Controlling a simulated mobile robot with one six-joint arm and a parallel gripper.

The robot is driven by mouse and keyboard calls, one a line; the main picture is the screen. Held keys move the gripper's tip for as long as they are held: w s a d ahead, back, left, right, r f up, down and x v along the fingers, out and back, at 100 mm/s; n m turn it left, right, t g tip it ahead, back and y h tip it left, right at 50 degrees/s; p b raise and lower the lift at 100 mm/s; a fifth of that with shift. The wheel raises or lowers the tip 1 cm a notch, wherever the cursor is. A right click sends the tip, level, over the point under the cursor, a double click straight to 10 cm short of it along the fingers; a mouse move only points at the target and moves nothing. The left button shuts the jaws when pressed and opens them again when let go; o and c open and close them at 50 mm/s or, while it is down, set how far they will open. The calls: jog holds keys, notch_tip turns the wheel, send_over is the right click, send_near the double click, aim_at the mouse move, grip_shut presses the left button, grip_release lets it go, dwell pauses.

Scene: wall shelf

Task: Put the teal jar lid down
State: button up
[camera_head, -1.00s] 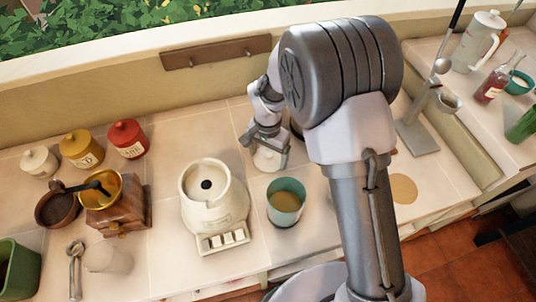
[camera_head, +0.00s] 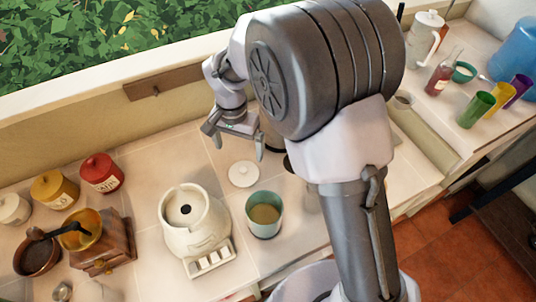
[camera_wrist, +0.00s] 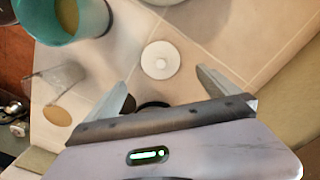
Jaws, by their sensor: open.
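The teal jar's lid is a round cream-white disc with a small knob (camera_head: 244,174). It lies flat on the tiled counter, just behind the teal jar (camera_head: 264,225). The jar is uncovered and shows tan contents. My gripper (camera_head: 235,145) is open and empty, raised above and behind the lid, apart from it. In the wrist view the lid (camera_wrist: 160,60) lies on the tiles beyond the gap between my two spread fingers (camera_wrist: 164,82), and the teal jar (camera_wrist: 85,25) stands at the upper left.
A white grinder-like appliance (camera_head: 193,222) stands left of the jar. Red (camera_head: 101,173) and yellow (camera_head: 54,189) canisters and a wooden coffee mill (camera_head: 105,250) are farther left. A wall rail (camera_head: 165,85) is behind my gripper. Coloured cups (camera_head: 475,110) and a bottle stand at the right.

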jog(key=s+d+r+t+y, duration=0.1)
jog(key=s+d+r, duration=0.2)
jog(key=d+r, duration=0.6)
jog(key=s+d+r+t, duration=0.1)
jog(key=s+d+r, duration=0.2)
jog(key=s, duration=0.2)
jog(key=s+d+r+t, duration=0.2)
jog(key=s+d+r, duration=0.1)
jog(key=s, duration=0.3)
jog(key=s+d+r+t+y, duration=0.1)
jog(key=s+d+r, duration=0.2)
jog(key=s, duration=0.2)
jog(key=shift+s+d+r+m+t, duration=0.25)
jog(key=shift+s+r+m+t, duration=0.05)
jog(key=shift+r+t, duration=0.1)
notch_tip(320, 180, down, 9)
jog(key=b, duration=0.9)
jog(key=shift+f, duration=0.2)
